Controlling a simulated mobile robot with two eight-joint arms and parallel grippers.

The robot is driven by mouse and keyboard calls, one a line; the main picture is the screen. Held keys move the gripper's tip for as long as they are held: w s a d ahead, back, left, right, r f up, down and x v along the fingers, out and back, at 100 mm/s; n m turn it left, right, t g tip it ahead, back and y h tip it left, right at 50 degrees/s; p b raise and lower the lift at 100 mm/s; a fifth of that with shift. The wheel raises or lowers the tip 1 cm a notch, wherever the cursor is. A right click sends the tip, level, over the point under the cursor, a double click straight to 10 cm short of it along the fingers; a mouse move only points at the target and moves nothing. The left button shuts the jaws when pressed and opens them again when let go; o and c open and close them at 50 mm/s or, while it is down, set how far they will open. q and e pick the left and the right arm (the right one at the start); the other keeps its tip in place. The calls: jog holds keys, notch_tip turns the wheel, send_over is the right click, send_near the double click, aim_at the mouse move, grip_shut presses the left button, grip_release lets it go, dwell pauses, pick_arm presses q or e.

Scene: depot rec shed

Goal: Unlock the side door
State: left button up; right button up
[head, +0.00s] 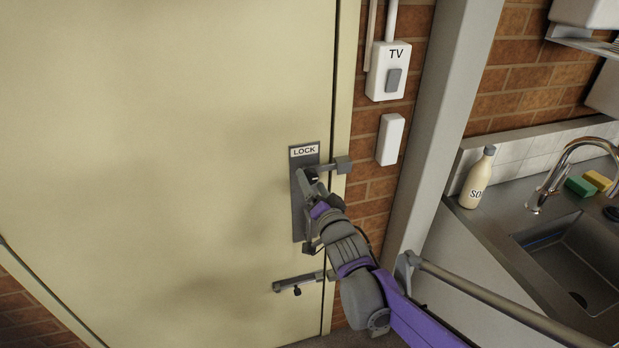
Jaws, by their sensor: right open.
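The side door (160,150) is a pale cream panel that fills the left of the head view and looks closed. A grey lock plate labelled LOCK (297,222) is on its right side. A grey bar (328,167) runs from the plate to a small block (343,165) at the door's edge. My right gripper (308,180) is open at the upper part of the plate, close to the bar. I cannot tell if it touches. My wrist hides part of the plate. A lower handle (298,282) sits below the plate. My left gripper is not in view.
A white TV switch (388,71) and a plain white box (390,139) are on the brick wall right of the door. A grey post, a grab rail (480,290), a counter with a sink (575,255) and a soap bottle (477,180) stand further right.

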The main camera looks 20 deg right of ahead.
jog(key=shift+w, duration=1.45)
grip_shut()
